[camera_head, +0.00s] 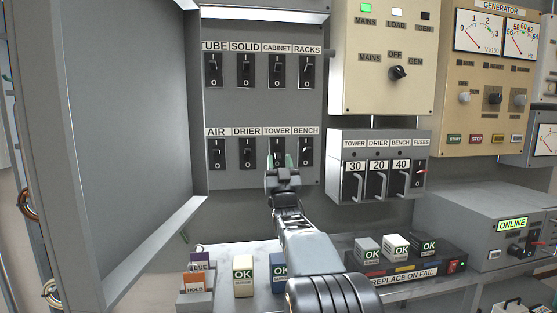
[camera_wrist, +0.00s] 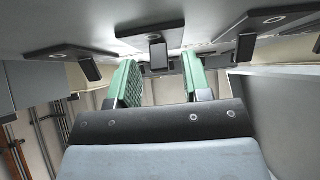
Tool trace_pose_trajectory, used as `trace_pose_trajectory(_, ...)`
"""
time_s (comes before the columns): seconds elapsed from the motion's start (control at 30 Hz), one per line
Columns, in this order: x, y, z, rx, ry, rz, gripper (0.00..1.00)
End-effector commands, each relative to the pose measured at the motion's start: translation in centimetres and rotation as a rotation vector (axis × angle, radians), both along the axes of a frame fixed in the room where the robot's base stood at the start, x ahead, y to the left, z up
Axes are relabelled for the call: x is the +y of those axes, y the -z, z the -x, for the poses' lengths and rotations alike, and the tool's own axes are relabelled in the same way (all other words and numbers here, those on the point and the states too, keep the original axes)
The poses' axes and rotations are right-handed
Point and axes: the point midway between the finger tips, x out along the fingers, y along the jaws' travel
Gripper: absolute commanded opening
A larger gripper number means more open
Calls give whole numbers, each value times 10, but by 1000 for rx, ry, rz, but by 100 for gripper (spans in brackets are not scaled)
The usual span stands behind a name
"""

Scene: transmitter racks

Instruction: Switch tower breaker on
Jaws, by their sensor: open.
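The tower breaker (camera_head: 277,148) is the third switch in the lower row of the grey breaker panel, under the label TOWER. My gripper (camera_head: 281,162) is in front of the lower part of this switch and hides some of it, so I cannot tell its lever position in the head view. In the wrist view my gripper (camera_wrist: 158,78) has its two green fingers apart. A dark switch lever (camera_wrist: 160,54) shows between the fingers, close to their tips. I cannot tell whether the fingers touch it.
The drier breaker (camera_head: 247,152) is left of the tower breaker and the bench breaker (camera_head: 306,150) is right of it. An open grey cabinet door (camera_head: 130,100) stands at the left. A fuse box (camera_head: 379,168) is at the right. Blocks marked OK stand on the shelf below.

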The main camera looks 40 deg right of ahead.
Motion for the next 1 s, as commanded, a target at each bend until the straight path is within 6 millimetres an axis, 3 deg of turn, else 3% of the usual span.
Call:
trace_pose_trajectory(0.47,-3,-7,-6,0,0,0,45)
trace_pose_trajectory(0.93,-3,-7,-6,0,0,0,2)
trace_pose_trajectory(1.0,-3,-7,-6,0,0,0,0)
